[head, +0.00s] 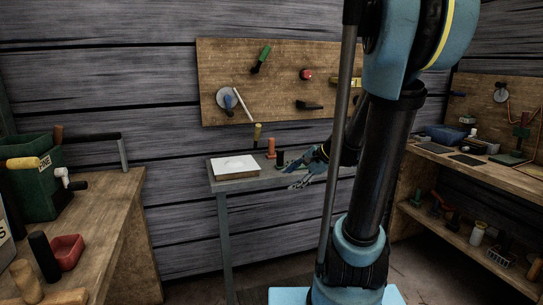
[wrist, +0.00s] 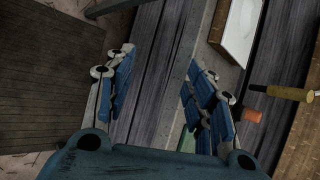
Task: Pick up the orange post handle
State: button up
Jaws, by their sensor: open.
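The orange post handle (head: 271,147) stands upright on the small grey table (head: 233,186) against the back wall, just left of my gripper (head: 303,170) in the head view. In the wrist view the orange handle (wrist: 250,116) shows at the right, outside the jaws and beside the right finger, which partly covers its surroundings. My gripper (wrist: 160,62) has its blue fingers spread wide, with nothing between them. Whether a finger touches the handle cannot be told.
A white-topped board (head: 235,166) lies left of the handle. A yellow-handled tool (head: 257,134) stands behind it, and a dark-green item (head: 280,158) is close on its right. A pegboard (head: 285,80) hangs above. Wooden benches (head: 105,205) flank the space left and right.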

aim_at(272, 142)
jog(key=w+r+m+t+y, duration=0.1)
jog(key=w+m, duration=0.1)
jog(key=w, duration=0.2)
jog(key=w+r+m+y, duration=0.1)
jog(key=w+m, duration=0.1)
jog(key=w, duration=0.2)
jog(key=w+m+t+y, duration=0.1)
jog(key=w+m, duration=0.1)
jog(key=w, duration=0.2)
jog(key=shift+w+d+r+m+t+y, duration=0.1)
jog(key=shift+d+r+m+t+y, duration=0.2)
jog(key=shift+r, duration=0.1)
jog(key=w+d+m+t, duration=0.1)
jog(key=w+m, duration=0.1)
jog(key=w, duration=0.1)
jog(key=w+d+m+t+y, duration=0.1)
jog(key=w+m, duration=0.1)
jog(key=w+d+m+t+y, duration=0.1)
jog(key=w+d+m, duration=0.1)
jog(key=w, duration=0.1)
jog(key=shift+w+r, duration=0.2)
jog(key=shift+w, duration=0.15)
jog(key=shift+w+d+m+t+y, duration=0.3)
jog(key=shift+w+d+m+y, duration=0.1)
jog(key=shift+w+m, duration=0.25)
jog(key=x, duration=1.7)
jog(key=shift+a+r, duration=0.15)
grip_shut()
